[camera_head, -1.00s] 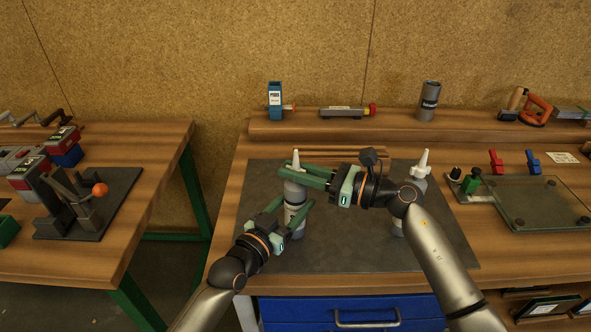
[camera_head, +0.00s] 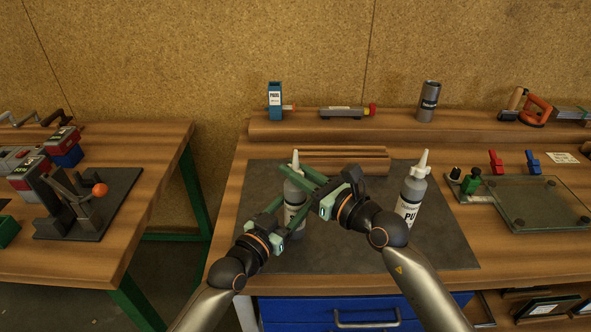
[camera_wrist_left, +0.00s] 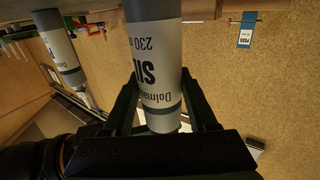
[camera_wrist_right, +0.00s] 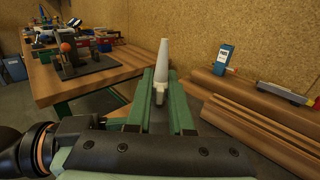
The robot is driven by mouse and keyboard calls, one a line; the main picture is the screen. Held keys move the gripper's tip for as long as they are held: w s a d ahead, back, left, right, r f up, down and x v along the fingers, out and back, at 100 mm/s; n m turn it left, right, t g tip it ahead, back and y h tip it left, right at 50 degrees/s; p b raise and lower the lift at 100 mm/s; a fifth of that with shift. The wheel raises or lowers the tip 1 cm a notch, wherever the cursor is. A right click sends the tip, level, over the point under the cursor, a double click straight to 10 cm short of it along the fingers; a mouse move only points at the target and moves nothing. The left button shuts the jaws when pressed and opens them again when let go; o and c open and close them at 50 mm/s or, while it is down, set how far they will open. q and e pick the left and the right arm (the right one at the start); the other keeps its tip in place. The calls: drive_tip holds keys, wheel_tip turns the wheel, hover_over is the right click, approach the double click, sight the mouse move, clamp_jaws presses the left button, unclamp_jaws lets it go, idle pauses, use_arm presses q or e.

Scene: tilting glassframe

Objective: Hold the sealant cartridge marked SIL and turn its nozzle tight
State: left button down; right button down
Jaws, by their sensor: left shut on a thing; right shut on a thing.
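The SIL cartridge (camera_head: 293,196) stands upright on the left part of the dark mat (camera_head: 345,255). Its SIL label shows upside down in the left wrist view (camera_wrist_left: 152,60). My left gripper (camera_head: 289,222) is shut around the cartridge's body. The pale cone nozzle (camera_head: 295,160) is on top of the cartridge; it also shows in the right wrist view (camera_wrist_right: 163,62). My right gripper (camera_head: 300,177) is shut on the nozzle's base, its fingers hiding the joint with the cartridge. A second cartridge (camera_head: 411,198), with PU lettering and its own nozzle (camera_head: 422,160), stands apart at the mat's right.
Wooden strips (camera_head: 345,154) lie behind the mat. A blue PADS box (camera_head: 275,98) and a grey can (camera_head: 428,101) stand on the rear ledge. A glass plate (camera_head: 545,205) in a fixture lies at right. The mat's front middle is clear.

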drive_tip(key=shift+s+a+f+m+t+h, duration=0.15)
drive_tip(key=shift+a+m+t+h, duration=0.1)
drive_tip(key=shift+m+t+h, duration=0.25)
drive_tip(key=shift+d+t+h, duration=0.15)
drive_tip(key=shift+t+h, duration=0.15)
drive_tip(key=shift+h, duration=0.2)
drive_tip(key=c, duration=0.8)
unclamp_jaws()
drive_tip(key=shift+d, duration=0.1)
drive_tip(key=v, duration=1.2)
